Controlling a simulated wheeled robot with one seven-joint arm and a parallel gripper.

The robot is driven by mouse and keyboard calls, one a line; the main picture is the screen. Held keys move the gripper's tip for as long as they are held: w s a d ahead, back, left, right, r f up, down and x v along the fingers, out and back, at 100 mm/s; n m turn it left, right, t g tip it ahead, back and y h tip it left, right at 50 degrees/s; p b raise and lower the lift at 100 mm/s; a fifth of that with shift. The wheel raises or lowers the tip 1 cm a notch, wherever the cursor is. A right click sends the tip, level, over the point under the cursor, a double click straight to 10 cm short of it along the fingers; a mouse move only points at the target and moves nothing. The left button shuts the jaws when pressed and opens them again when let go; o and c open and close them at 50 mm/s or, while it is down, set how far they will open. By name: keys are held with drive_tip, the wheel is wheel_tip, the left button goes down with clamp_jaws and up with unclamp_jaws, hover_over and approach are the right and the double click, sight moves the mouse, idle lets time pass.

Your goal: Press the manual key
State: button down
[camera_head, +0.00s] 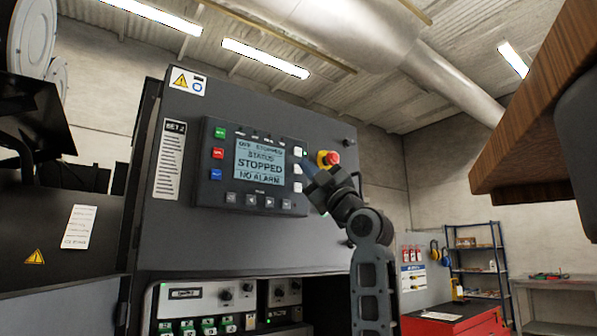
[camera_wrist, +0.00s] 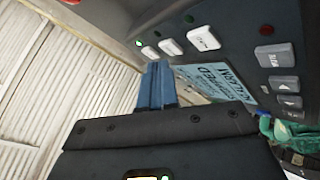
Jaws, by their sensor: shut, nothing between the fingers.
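The genset controller (camera_head: 207,190) is a dark panel on the grey cabinet, its screen (camera_head: 260,160) reading STOPPED and NO ALARM. White keys run down its right side, including a top one (camera_head: 298,152); a row of grey keys (camera_head: 269,202) runs along the bottom. I cannot tell for sure which is the manual key; one grey key (camera_wrist: 276,55) in the wrist view has lettering I cannot read for certain. My gripper (camera_head: 308,160) is shut and empty at the panel's right side. Its blue fingertips (camera_wrist: 158,64) are beside the farthest white key (camera_wrist: 150,52); contact is unclear.
A red emergency stop button (camera_head: 333,158) on a yellow base stands close to the right of my gripper. A lower panel (camera_head: 225,292) with switches is below. A red tool cabinet (camera_head: 455,322) and shelves (camera_head: 475,260) are farther right. A brown wooden slab (camera_head: 535,110) hangs at upper right.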

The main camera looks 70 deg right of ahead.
drive_tip(key=shift+w+d, duration=0.3)
drive_tip(key=shift+w, duration=0.15)
idle(0.9)
drive_tip(key=shift+s+a+b, duration=0.45)
drive_tip(key=shift+s+a, duration=0.05)
drive_tip(key=shift+s, duration=0.25)
drive_tip(key=shift+s+a+b, duration=0.15)
drive_tip(key=shift+s+a, duration=0.35)
drive_tip(key=shift+s, duration=0.35)
drive_tip(key=shift+s+a+b, duration=0.1)
drive_tip(key=shift+s+a, duration=0.45)
drive_tip(key=shift+s, duration=0.3)
drive_tip(key=shift+s+a+b, duration=0.15)
drive_tip(key=shift+s+a, duration=0.35)
drive_tip(key=shift+s, duration=0.35)
